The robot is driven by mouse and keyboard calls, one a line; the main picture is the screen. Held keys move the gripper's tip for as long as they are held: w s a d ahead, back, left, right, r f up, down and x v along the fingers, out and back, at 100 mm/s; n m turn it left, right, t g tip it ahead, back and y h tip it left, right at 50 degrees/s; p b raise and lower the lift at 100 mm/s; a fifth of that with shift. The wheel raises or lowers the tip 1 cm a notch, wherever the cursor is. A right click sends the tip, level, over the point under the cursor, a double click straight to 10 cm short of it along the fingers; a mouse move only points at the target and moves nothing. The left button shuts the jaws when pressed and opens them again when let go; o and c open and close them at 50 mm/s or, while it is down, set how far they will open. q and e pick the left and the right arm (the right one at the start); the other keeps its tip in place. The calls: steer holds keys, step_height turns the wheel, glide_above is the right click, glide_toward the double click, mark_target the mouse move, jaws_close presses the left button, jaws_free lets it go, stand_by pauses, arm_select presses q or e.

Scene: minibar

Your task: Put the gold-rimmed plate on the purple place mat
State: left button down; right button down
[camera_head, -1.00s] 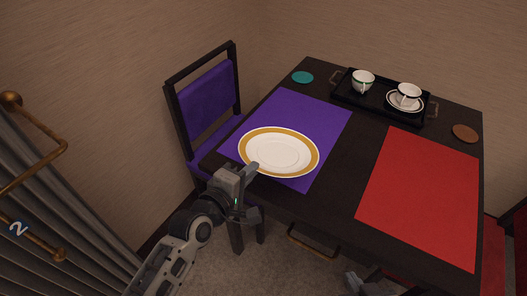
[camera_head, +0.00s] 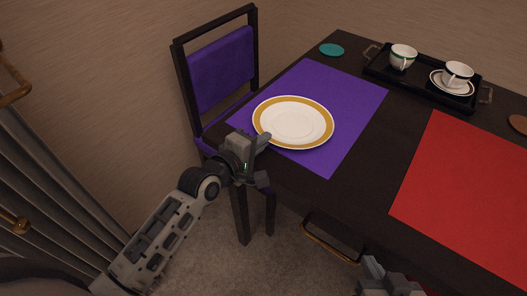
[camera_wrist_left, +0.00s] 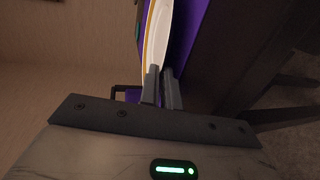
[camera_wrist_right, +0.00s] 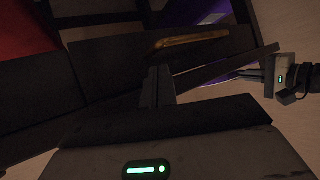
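The white plate with a gold rim (camera_head: 293,123) appears over the near left part of the purple place mat (camera_head: 345,105) in the head view. My left gripper (camera_head: 264,157) is at its near left rim. In the left wrist view my left fingers (camera_wrist_left: 162,85) close around the rim of the plate (camera_wrist_left: 157,35), seen edge-on. The plate appears held above the mat; the gap is hard to judge. My right gripper (camera_head: 385,280) is low at the bottom edge, before the table. Its fingers (camera_wrist_right: 159,85) look together and empty in the right wrist view.
A red mat (camera_head: 470,190) lies to the right on the dark table. A black tray (camera_head: 420,85) with two cups stands at the back, near a teal coaster (camera_head: 332,50). A purple chair (camera_head: 222,70) stands at the left. A drawer handle (camera_head: 332,240) juts from the table front.

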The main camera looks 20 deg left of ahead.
arm_select(q)
steer(key=shift+f, duration=0.2)
steer(key=c, duration=1.9)
jaws_free()
steer(key=shift+f, duration=0.1)
arm_select(e)
steer(key=shift+s, duration=0.1)
arm_select(q)
steer(key=shift+s+a, duration=0.1)
steer(key=shift+s, duration=0.15)
steer(key=p+v, duration=0.1)
steer(key=v, duration=0.9)
steer(key=s+d+f+m+g, duration=0.1)
steer(key=s+f+m, duration=0.1)
steer(key=m, duration=0.3)
steer(key=s+d+f+m+g+y, duration=0.1)
steer(key=s+d+f+m, duration=0.1)
steer(key=s+f+m, duration=0.1)
steer(key=s+d+f+m+g, duration=0.1)
steer(key=s+f+m, duration=0.2)
steer(key=s+m, duration=0.2)
steer(key=shift+d+m, duration=0.25)
steer(key=shift+m, duration=1.25)
arm_select(e)
steer(key=shift+r, duration=0.1)
